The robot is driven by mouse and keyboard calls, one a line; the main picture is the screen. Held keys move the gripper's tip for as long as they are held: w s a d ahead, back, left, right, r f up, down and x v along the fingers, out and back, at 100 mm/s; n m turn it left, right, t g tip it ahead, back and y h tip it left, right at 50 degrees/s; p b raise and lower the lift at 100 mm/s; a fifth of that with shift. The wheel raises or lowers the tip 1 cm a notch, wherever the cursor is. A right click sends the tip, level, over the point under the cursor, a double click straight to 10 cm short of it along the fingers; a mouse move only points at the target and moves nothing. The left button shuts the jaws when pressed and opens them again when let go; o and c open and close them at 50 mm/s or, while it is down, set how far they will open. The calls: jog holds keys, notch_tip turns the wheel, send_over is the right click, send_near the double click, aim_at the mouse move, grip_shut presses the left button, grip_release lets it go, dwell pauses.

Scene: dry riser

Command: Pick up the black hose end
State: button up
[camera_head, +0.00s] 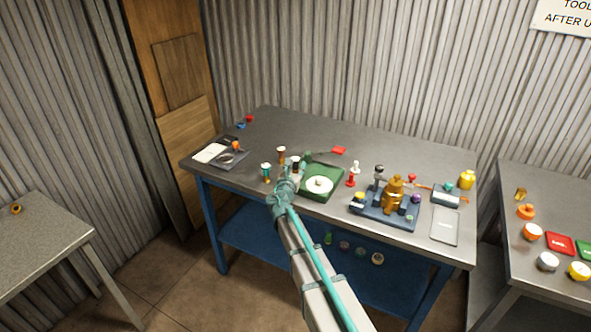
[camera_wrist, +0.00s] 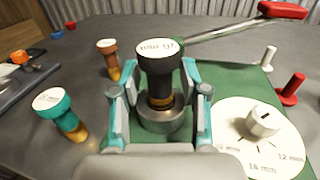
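The black hose end (camera_wrist: 160,58), with a labelled black cap, a dark neck and a brass band, stands upright in a grey metal collar (camera_wrist: 162,117) in the wrist view. In the wrist view my gripper (camera_wrist: 160,95) has one teal-and-grey finger on each side of the neck, below the cap. The fingers look apart from it, with gaps on both sides. The collar's base is partly hidden by my gripper.
A teal-topped hose end (camera_wrist: 62,115) and a brown-topped one (camera_wrist: 109,58) stand close on the left. A white dial (camera_wrist: 245,145) sits on the green tray (camera_head: 331,174) to the right.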

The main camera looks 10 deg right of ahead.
grip_shut()
jog(key=shift+r, duration=0.15)
